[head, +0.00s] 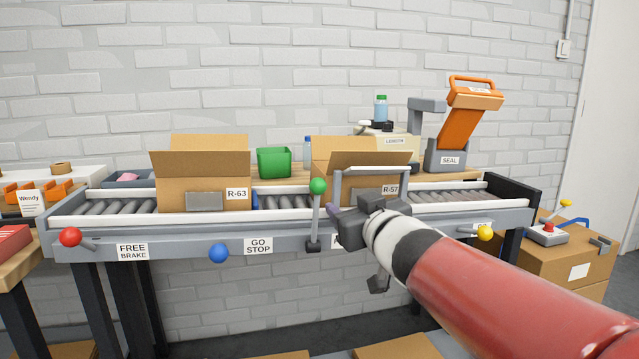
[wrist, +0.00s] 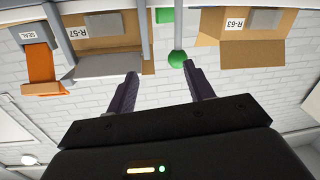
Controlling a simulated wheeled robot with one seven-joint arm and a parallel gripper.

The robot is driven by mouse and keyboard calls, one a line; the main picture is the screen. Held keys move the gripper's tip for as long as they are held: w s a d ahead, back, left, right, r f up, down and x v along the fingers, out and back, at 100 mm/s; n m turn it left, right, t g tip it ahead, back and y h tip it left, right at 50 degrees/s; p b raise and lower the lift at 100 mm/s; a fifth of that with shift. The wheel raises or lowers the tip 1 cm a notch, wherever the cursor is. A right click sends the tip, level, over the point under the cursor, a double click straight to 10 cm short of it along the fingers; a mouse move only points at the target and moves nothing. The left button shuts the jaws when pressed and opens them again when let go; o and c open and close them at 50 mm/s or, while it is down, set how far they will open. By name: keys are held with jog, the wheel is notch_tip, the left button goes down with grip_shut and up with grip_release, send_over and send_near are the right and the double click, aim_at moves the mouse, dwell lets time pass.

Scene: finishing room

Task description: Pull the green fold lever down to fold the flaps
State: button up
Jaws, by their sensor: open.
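The green fold lever (head: 318,187) stands upright at the conveyor's front edge, its round green knob on top of a thin grey rod. My gripper (head: 338,224) is open and empty just right of the rod, a little below knob height in the head view. In the wrist view, which is upside down, the knob (wrist: 177,60) shows near the tip of the right-hand finger of my gripper (wrist: 160,69). Whether they touch cannot be told. The box R-57 (head: 325,185) stands behind my gripper with flaps raised, partly hidden by a grey frame (head: 371,171).
Box R-63 (head: 175,188) stands open on the conveyor to the left. A red knob (head: 70,237), a blue knob (head: 218,253) and a yellow knob (head: 485,233) line the conveyor front. A green bin (head: 274,162) and an orange sealer (head: 466,112) stand behind.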

aim_at(321, 190)
jog(key=a, duration=0.1)
jog(key=w+a+n+y, duration=0.1)
jog(key=r+y, duration=0.1)
jog(key=shift+w+a, duration=0.25)
jog(key=shift+a, duration=0.15)
jog(key=x, duration=0.6)
jog(key=shift+s+a+b, duration=0.1)
jog(key=shift+b, duration=0.25)
jog(key=shift+w+a, duration=0.25)
jog(key=shift+w, duration=0.35)
jog(key=shift+r, duration=0.1)
grip_shut()
